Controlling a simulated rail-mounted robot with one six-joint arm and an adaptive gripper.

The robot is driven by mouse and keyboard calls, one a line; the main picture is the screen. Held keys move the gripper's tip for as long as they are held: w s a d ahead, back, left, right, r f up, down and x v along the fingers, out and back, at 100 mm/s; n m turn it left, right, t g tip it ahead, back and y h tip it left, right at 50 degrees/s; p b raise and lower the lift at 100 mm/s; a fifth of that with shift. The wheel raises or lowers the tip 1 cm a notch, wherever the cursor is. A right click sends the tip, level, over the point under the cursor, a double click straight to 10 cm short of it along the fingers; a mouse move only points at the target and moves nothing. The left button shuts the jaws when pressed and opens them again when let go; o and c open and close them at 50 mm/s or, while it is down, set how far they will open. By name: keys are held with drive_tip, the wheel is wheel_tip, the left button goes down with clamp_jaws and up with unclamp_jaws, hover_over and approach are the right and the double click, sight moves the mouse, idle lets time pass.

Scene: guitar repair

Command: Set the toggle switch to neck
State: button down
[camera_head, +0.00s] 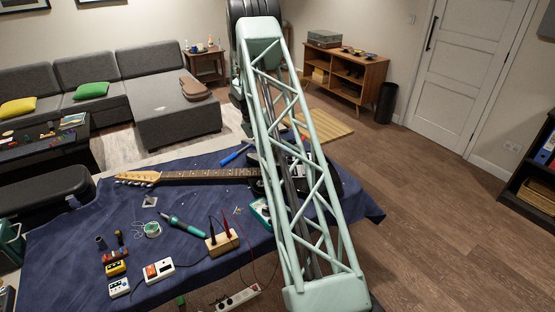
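The electric guitar (205,175) lies on the blue cloth of the table, headstock to the left. Its neck is clear to see, with a light wood headstock. Its dark body is at the right, largely covered by my pale green lattice arm. Only bits of the body show beside and through the lattice. The toggle switch cannot be made out, so its position cannot be told. My gripper cannot be seen in this view, and whether it is open or shut does not show.

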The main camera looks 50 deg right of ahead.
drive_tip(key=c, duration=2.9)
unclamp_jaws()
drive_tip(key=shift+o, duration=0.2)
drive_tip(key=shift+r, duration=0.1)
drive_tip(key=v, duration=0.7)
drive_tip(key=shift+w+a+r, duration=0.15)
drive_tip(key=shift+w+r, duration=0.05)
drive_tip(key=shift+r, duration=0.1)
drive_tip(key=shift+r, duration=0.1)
